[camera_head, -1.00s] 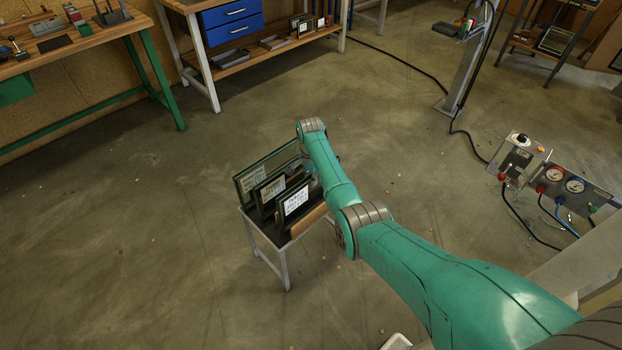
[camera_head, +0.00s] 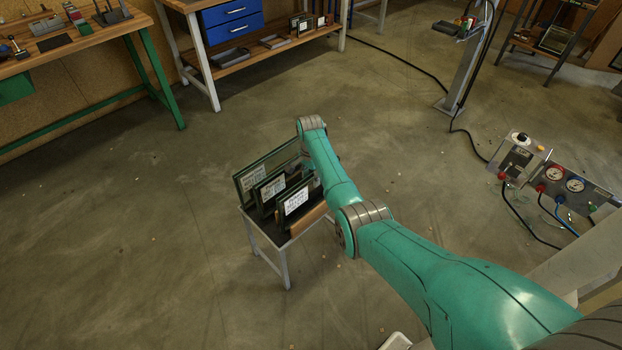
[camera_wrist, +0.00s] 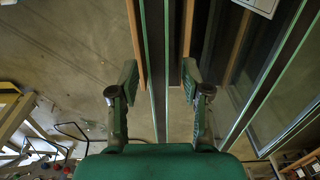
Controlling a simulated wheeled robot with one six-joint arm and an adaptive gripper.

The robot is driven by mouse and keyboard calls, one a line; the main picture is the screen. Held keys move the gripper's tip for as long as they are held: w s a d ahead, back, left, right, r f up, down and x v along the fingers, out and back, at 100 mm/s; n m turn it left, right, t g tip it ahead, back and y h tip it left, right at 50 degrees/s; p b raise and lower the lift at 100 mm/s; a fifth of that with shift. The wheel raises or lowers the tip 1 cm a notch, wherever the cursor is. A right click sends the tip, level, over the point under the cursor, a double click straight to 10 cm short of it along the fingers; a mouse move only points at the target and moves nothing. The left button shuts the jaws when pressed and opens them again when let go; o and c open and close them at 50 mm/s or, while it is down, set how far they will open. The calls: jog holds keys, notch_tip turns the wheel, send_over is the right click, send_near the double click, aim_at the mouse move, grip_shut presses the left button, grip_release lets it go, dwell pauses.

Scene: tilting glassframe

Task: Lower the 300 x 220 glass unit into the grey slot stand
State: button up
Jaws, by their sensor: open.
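Three framed glass units with white labels stand upright on a small table (camera_head: 268,246): a front one (camera_head: 296,202), a middle one (camera_head: 271,188) and a rear one (camera_head: 252,178). The label sizes are too small to read, so I cannot tell which is 300 x 220. In the wrist view my gripper (camera_wrist: 159,72) is open. Its fingers stand on either side of a thin upright glass unit edge (camera_wrist: 167,45), with gaps visible. My arm hides the gripper in the head view. I cannot identify the grey slot stand with certainty.
A green-legged bench (camera_head: 84,45) with tools and dark fixtures stands at the upper left. A bench with blue drawers (camera_head: 232,23) is behind. A gauge panel (camera_head: 565,187) and cables are at right. The floor around the small table is mostly clear.

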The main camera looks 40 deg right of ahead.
notch_tip(320, 180, up, 11)
jog(key=shift+w, duration=0.15)
dwell(0.4)
dwell(0.5)
